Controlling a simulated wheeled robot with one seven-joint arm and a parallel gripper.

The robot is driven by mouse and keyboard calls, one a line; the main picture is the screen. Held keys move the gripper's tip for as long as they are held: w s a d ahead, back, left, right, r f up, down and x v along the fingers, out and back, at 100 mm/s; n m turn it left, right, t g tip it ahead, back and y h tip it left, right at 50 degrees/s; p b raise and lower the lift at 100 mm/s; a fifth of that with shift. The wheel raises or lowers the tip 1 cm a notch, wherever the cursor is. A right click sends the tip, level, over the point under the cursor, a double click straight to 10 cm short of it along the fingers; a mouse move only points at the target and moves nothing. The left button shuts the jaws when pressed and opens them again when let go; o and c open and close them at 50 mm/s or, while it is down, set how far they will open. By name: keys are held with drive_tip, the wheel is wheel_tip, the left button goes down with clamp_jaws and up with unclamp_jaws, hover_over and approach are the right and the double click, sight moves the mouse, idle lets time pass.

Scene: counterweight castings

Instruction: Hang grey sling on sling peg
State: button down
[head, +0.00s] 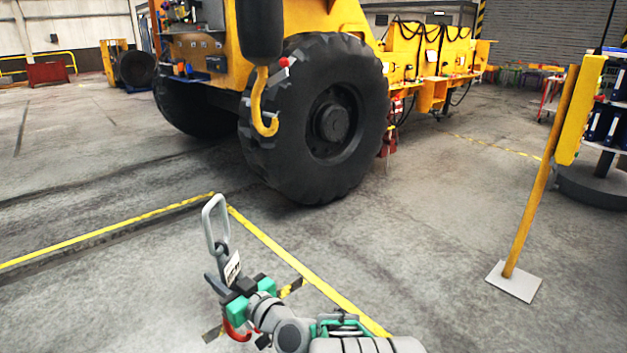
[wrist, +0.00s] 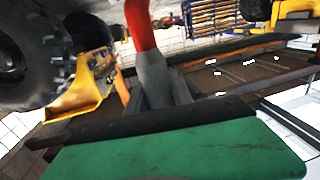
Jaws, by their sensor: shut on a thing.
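My gripper (head: 241,291) is low in the middle of the head view, shut on the grey sling (head: 212,240). The sling's long grey link stands up above the jaws, with a white tag (head: 232,266) below it. A red hook (head: 236,331) shows under the jaws. In the wrist view the grey sling (wrist: 153,82) rises from behind the green finger, with a red part (wrist: 140,25) at the top edge. Part of the sling is hidden by the jaws. I cannot pick out the sling peg in either view.
A yellow crane hook (head: 262,108) hangs under a black block ahead, in front of the yellow machine's big tyre (head: 330,125). A yellow post (head: 538,180) on a white base plate stands at right, near a dark rack. The floor between is clear, with yellow lines.

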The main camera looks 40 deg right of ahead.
drive_tip(key=shift+s+d+r+m+h+p, duration=1.25)
drive_tip(key=shift+d+r+h+p, duration=0.6)
drive_tip(key=shift+d+r, duration=3.6)
drive_tip(key=shift+s+d+r+m+h+p, duration=1.4)
drive_tip(key=shift+d+r+h, duration=0.65)
drive_tip(key=shift+d+r, duration=3.35)
drive_tip(key=s+d+b, duration=0.4)
drive_tip(key=s+b, duration=0.1)
drive_tip(key=s, duration=0.8)
drive_tip(key=shift+s+f, duration=0.35)
drive_tip(key=shift+f, duration=0.1)
